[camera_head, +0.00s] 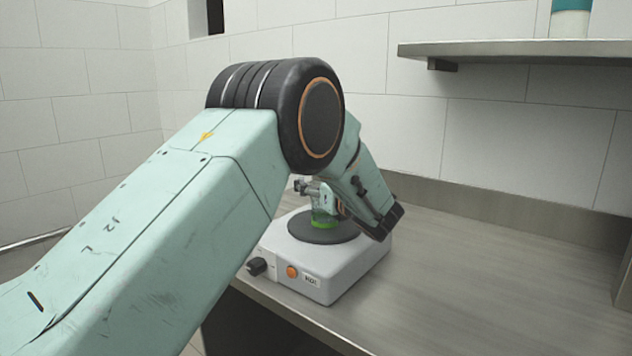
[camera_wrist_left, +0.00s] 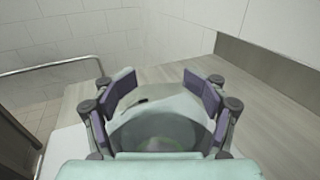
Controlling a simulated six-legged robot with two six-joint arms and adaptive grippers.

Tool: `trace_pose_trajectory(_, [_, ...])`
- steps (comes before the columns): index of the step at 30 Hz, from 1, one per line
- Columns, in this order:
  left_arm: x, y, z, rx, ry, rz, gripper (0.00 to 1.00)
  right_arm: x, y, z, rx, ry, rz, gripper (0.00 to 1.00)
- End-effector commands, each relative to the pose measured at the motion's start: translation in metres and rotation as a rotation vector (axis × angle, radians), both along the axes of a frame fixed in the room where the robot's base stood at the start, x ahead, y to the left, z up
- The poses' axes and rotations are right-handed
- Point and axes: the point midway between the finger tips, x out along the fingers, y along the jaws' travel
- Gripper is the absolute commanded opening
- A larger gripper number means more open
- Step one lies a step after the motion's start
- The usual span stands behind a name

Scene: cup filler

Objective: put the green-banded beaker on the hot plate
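The green-banded beaker (camera_head: 322,221) is clear glass with a green band low on it. It stands upright over the dark round top of the hot plate (camera_head: 328,282), a white box with an orange button and a black knob. My left gripper (camera_head: 316,195) reaches down at the beaker's upper part. In the left wrist view its purple-padded fingers (camera_wrist_left: 161,92) stand apart, with clear glass and the dark disc (camera_wrist_left: 160,128) showing between them. Whether the pads touch the glass is not clear. My left arm hides part of the scene. My right gripper is in neither view.
The metal counter (camera_head: 470,270) is clear to the right of the hot plate. A metal shelf (camera_head: 520,48) on the back wall holds a white and teal container (camera_head: 570,20). The counter's front edge runs close to the hot plate.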

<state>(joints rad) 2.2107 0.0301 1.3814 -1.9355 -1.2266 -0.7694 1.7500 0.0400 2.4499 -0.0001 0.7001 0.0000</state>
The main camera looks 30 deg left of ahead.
Motion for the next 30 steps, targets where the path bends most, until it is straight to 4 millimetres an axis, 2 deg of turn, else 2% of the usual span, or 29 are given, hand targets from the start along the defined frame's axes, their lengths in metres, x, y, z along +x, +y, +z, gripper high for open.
trace_pose_trajectory(5, [0.0,0.0,0.0,0.0,0.0,0.0,0.84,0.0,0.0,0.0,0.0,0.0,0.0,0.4])
trace_pose_trajectory(13, [0.0,0.0,0.001,0.0,0.0,0.0,0.84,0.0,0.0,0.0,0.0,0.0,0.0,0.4])
trace_pose_trajectory(17, [0.0,0.0,0.008,0.0,-0.001,0.0,0.84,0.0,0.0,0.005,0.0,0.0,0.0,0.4])
trace_pose_trajectory(30, [-0.039,-0.079,0.006,0.004,0.001,-0.005,0.84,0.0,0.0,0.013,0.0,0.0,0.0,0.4])
